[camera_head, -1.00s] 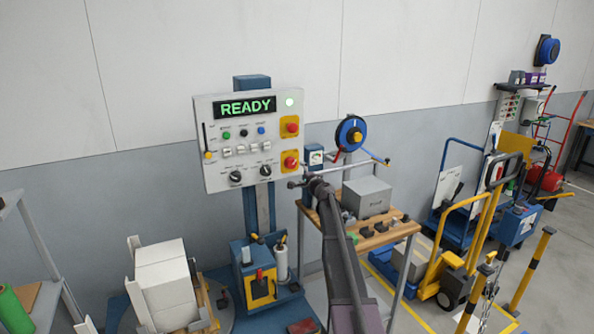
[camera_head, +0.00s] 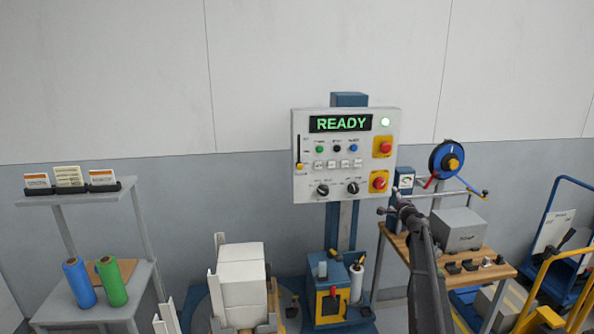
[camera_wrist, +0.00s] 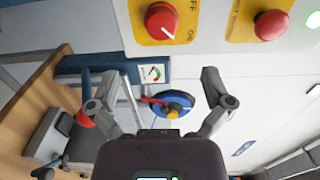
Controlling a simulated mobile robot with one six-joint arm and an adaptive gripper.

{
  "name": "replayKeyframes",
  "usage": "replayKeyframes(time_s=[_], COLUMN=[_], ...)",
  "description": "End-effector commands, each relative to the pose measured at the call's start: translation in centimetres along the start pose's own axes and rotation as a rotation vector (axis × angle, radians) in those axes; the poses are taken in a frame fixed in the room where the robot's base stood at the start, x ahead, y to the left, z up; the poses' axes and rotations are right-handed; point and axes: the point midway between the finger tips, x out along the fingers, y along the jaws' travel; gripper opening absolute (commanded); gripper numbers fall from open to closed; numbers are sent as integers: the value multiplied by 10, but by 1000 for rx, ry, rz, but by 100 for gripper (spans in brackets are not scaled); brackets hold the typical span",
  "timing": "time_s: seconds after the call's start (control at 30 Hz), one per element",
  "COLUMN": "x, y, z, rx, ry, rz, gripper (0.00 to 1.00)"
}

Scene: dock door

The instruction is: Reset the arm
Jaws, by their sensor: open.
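My arm (camera_head: 428,270) rises from the bottom of the head view, right of centre. My gripper (camera_head: 386,210) is at its upper end, just below the lower right corner of the control panel (camera_head: 310,165). In the wrist view my gripper (camera_wrist: 160,75) has its two fingers spread wide, with nothing between them. Beyond them are a red knob (camera_wrist: 162,22) on a yellow plate and a second red control (camera_wrist: 270,25). The panel's display (camera_head: 341,123) reads READY, and a pale green lamp (camera_head: 385,122) is lit beside it.
A wooden-topped bench (camera_head: 500,268) with a grey box (camera_head: 458,230) stands behind my arm, and a blue reel (camera_head: 446,159) is above it. A wrapped white load (camera_head: 240,280) stands left of the panel post. A shelf (camera_head: 140,230) with film rolls is at far left.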

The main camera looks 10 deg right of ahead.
Motion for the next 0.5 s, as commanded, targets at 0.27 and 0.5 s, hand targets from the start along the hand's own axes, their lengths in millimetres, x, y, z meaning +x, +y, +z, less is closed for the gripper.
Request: replayKeyframes(time_s=[0.27,0.5], x=[-22,-74], y=[15,53], z=[73,180], rx=[-133,-360], ry=[-148,-399], rz=[71,221], gripper=[100,100])
